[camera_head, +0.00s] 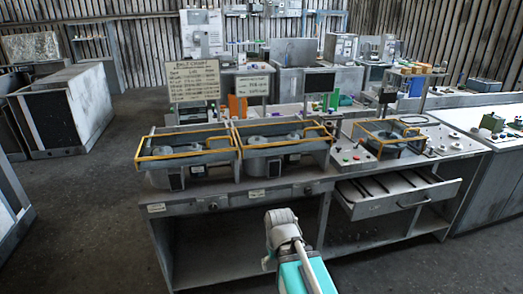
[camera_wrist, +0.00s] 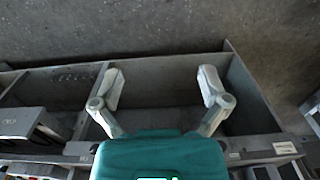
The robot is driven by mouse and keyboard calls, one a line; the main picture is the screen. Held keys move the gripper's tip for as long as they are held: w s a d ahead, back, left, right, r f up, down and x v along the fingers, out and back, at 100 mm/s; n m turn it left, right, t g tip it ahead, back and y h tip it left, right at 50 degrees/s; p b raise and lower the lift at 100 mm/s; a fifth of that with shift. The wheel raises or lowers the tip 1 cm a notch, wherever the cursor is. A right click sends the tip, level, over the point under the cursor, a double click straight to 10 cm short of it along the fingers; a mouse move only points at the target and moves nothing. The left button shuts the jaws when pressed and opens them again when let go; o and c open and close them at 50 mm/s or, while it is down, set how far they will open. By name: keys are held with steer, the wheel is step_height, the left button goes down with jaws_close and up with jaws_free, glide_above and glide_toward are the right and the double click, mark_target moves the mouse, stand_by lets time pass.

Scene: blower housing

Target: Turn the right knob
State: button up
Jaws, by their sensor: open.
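Two small dark knobs sit on the front rail of the grey workbench, below the blower housings in the head view. The right knob (camera_head: 308,190) is near the open drawer, and the left knob (camera_head: 212,206) is between two white labels. My gripper (camera_wrist: 162,82) is open and empty in the wrist view, its two pale fingers spread wide over the bench's lower shelf space. The bench's front rail crosses near the bottom of that view, partly hidden by the teal gripper body. I cannot clearly make out the right knob there.
An open drawer (camera_head: 400,196) juts out at the bench's right. Blower housings with yellow frames (camera_head: 187,153) stand on top, with two signs (camera_head: 194,80) behind. A grey cabinet (camera_head: 75,108) stands at the left. The floor (camera_head: 95,220) left of the bench is clear.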

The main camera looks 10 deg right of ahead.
steer(key=w+f+m+t+y+b, duration=0.35)
steer(key=w+f+b, duration=0.3)
steer(key=w, duration=0.25)
steer(key=m+t+h+b, duration=0.3)
steer(key=m+t+b, duration=1.2)
steer(key=m+b, duration=0.55)
glide_toward(308, 193)
steer(key=s, duration=0.3)
steer(key=shift+s+d+r+m+g+p, duration=0.15)
steer(key=shift+d+m+g+p, duration=0.1)
steer(key=shift+m+p, duration=0.15)
steer(key=w, duration=1.4)
steer(key=shift+a, duration=0.3)
